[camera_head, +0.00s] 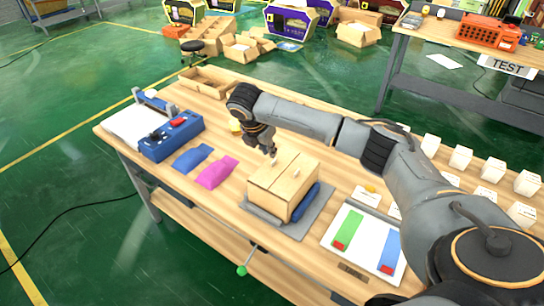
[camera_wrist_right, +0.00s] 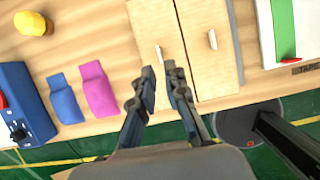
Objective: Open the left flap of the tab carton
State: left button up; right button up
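The tab carton (camera_head: 283,196) is a closed cardboard box on a grey plate (camera_head: 300,222). Both top flaps lie flat, with a seam between them. In the right wrist view, the left flap (camera_wrist_right: 143,30) bears a white tab (camera_wrist_right: 158,56) and the right flap (camera_wrist_right: 205,70) bears another white tab (camera_wrist_right: 212,40). My right gripper (camera_head: 272,155) is above the carton's far left part. In the wrist view its fingertips (camera_wrist_right: 160,71) are apart, with the left flap's tab showing just beyond the gap. Contact with the tab cannot be told. My left gripper is not in view.
A blue object (camera_head: 305,203) lies against the carton's right side. Pink (camera_head: 216,171) and blue (camera_head: 192,158) pouches and a blue control box (camera_head: 171,136) are to the left. A white board (camera_head: 364,238) with coloured strips and several small white boxes are to the right.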

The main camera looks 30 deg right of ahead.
aim_at(274, 161)
jog(key=x, duration=0.6)
jog(key=shift+f+p, duration=0.1)
jog(key=shift+p, duration=0.25)
jog(key=shift+c, duration=0.4)
grip_shut()
jog(key=shift+d, duration=0.1)
